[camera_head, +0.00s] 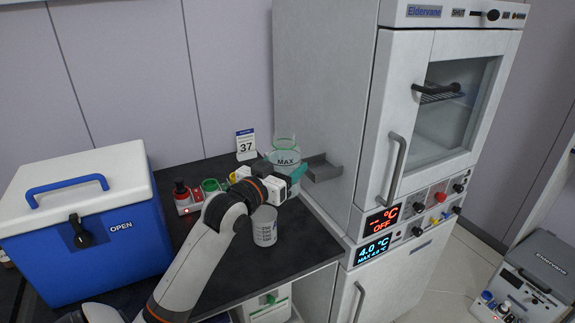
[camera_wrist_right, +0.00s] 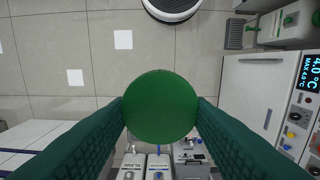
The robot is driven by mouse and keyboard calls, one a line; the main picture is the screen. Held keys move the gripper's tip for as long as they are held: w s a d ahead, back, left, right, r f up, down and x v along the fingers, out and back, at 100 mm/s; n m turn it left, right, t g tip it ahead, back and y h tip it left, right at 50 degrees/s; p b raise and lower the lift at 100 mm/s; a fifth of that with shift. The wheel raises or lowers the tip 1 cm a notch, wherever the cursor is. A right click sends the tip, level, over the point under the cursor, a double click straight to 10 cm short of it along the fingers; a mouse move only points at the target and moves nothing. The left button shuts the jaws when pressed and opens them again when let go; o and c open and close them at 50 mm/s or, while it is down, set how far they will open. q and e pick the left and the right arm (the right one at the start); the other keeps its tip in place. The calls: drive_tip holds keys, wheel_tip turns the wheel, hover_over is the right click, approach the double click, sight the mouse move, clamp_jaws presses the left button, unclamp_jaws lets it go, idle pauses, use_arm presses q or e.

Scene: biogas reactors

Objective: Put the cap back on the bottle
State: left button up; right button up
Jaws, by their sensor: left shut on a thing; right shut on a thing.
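A clear bottle (camera_head: 286,158) with a green ring at its neck and the mark "MAX" stands at the back of the dark bench, beside the tall cabinet. No cap shows on its top. My left gripper (camera_head: 298,174) is in front of the bottle and appears shut on its body; its fingers hide the lower part. In the right wrist view, a round green cap (camera_wrist_right: 160,106) is seen face-on. My right gripper (camera_wrist_right: 160,118) is shut on the cap, one teal finger on each side. The right gripper is not in the head view.
A beaker (camera_head: 264,228) stands on the bench (camera_head: 300,240) below my left gripper. A "37" sign (camera_head: 246,142) stands behind. The cabinet (camera_head: 325,90) bounds the bench at right.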

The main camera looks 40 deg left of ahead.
use_arm(q)
drive_tip(key=shift+r, duration=0.1)
